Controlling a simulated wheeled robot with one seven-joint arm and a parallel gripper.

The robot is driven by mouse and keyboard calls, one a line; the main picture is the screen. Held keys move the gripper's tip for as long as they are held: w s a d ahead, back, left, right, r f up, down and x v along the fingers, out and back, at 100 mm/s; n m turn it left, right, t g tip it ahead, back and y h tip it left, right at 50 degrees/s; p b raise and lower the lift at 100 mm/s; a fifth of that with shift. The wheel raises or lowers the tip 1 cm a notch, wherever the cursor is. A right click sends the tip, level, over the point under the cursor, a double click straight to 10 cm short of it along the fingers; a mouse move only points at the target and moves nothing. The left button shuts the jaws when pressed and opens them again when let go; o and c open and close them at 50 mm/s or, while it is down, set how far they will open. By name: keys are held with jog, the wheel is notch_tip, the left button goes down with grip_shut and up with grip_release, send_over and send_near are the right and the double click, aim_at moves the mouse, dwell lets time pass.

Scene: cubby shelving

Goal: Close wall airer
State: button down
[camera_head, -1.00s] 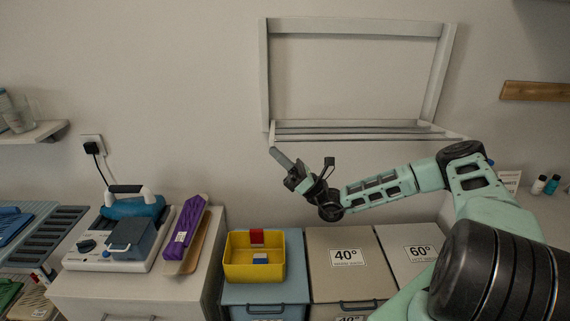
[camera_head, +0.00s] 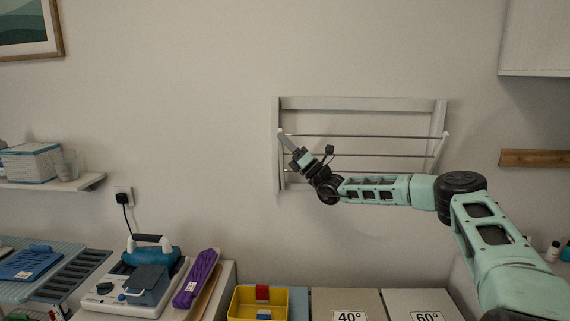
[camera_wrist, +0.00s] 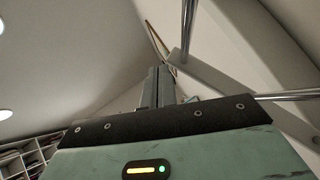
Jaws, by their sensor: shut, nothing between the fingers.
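The wall airer is a pale frame (camera_head: 360,104) fixed to the back wall in the head view. Its hinged rack, with several thin rails (camera_head: 380,137), is tilted partway up in front of the frame, its outer end away from the wall. My gripper (camera_head: 287,141) is shut and empty, with its fingertips at the rack's left side. In the wrist view the closed fingers (camera_wrist: 158,75) point up beside a pale side bar (camera_wrist: 243,80) and metal rails (camera_wrist: 188,28). I cannot tell whether they touch. My wrist hides the rack's lower left part.
A wall shelf (camera_head: 80,183) is at the left and a cabinet (camera_head: 540,40) at the upper right. A wooden rail (camera_head: 535,158) is right of the airer. Below stand a yellow bin (camera_head: 240,306) and labelled boxes (camera_head: 345,298).

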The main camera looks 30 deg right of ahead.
jog(key=shift+w+d+r+m+t+h+p, duration=0.15)
jog(key=shift+w+d+r+m+h, duration=0.5)
jog(key=shift+w+d+m+h, duration=0.55)
jog(key=shift+w+d+r+m+t+h+p, duration=0.2)
jog(key=shift+w+d+r+m+h, duration=0.65)
jog(key=shift+w+m, duration=0.75)
jog(key=shift+w+d+r+m+t+h+p, duration=0.15)
jog(key=shift+w+d+r+m+h, duration=0.4)
jog(key=shift+w+m+h, duration=0.85)
jog(key=shift+w+d+f+n, duration=0.15)
jog(key=shift+w+n, duration=0.05)
jog(key=shift+n, duration=0.1)
